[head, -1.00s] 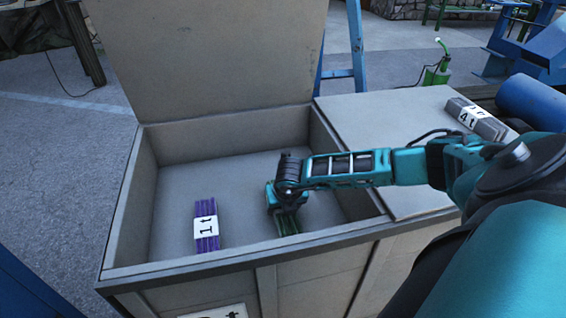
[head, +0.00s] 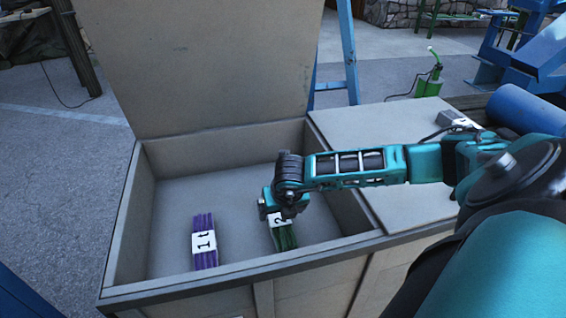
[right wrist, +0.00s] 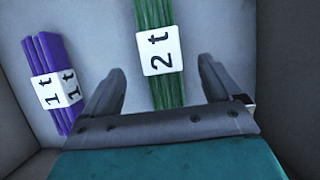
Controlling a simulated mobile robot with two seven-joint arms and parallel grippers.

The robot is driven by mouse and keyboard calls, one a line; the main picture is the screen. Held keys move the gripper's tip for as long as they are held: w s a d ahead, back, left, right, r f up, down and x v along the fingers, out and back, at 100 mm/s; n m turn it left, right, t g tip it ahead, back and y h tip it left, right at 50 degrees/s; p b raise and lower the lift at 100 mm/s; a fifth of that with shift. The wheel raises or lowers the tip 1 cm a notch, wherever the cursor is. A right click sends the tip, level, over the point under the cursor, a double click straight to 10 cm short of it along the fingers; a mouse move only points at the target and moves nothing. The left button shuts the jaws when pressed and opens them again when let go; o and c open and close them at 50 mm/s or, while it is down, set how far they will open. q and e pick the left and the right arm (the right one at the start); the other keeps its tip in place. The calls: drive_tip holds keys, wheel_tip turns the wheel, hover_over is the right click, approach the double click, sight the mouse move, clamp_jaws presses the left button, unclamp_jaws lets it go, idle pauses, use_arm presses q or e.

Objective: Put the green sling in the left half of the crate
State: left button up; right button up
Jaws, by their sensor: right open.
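The green sling (head: 284,238), with a white "2 t" label, lies on the floor of the open left half of the wooden crate (head: 190,284), right of the purple sling. In the right wrist view the green sling (right wrist: 153,20) runs up and down between the fingers. My right gripper (head: 284,211) is open above it; the fingers (right wrist: 160,72) stand apart on either side and do not appear to touch it. My left gripper is not in view.
A purple "1 t" sling (head: 205,256) lies at the left of the same compartment. A flat panel (head: 370,130) covers the crate's right side, with a grey sling (head: 458,119) on it, partly hidden by my arm. The raised lid (head: 200,60) stands behind.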

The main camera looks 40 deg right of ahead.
drive_tip(key=shift+p+v, duration=0.3)
drive_tip(key=shift+v, duration=2)
